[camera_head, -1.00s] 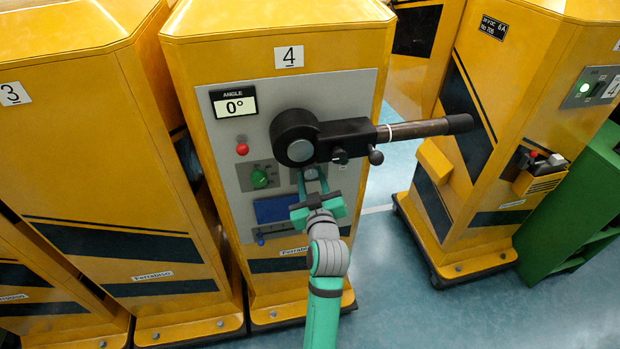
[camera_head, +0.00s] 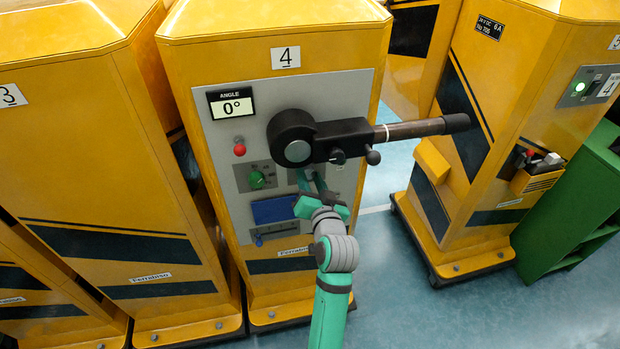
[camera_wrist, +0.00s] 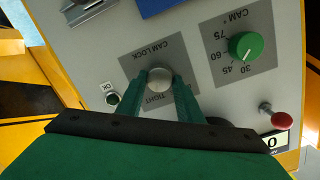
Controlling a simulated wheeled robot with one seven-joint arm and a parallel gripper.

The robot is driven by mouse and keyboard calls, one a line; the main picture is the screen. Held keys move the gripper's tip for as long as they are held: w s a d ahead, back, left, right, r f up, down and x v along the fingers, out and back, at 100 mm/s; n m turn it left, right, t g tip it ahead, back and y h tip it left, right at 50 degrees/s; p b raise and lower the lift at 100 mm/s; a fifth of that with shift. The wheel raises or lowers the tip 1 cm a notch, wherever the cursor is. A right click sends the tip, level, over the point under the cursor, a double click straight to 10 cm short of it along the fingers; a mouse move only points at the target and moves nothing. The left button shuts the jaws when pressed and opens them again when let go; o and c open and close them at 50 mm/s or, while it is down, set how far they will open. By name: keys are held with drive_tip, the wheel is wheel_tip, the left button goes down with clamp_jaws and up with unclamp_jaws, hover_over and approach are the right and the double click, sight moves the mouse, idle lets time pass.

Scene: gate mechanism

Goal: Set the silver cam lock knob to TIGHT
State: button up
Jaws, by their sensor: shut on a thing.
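The silver cam lock knob (camera_wrist: 159,79) sits on a dark grey plate (camera_wrist: 135,63) marked CAM LOCK, with the word TIGHT partly visible beside the fingers. The lettering is upside down in the wrist view. My gripper (camera_wrist: 161,86) is shut on the knob, with one green finger on each side. In the head view my gripper (camera_head: 312,183) reaches the panel just below the black arm's hub, and the knob is mostly hidden there. I cannot make out a pointer on the knob, so its setting is unclear.
A green CAM° dial (camera_wrist: 250,46) and a red knob (camera_wrist: 283,119) are close by on the panel. A black arm with a long handle (camera_head: 428,127) juts right, just above my gripper. The display (camera_head: 231,103) reads 0°. A blue panel (camera_head: 273,209) lies lower left.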

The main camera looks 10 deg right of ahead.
drive_tip(key=shift+m, duration=0.4)
drive_tip(key=o, duration=1.1)
drive_tip(key=shift+c, duration=0.2)
drive_tip(key=shift+s, duration=0.15)
drive_tip(key=s+r, duration=0.1)
drive_tip(key=s, duration=0.9)
drive_tip(key=shift+s+r, duration=0.15)
drive_tip(key=shift+s, duration=0.05)
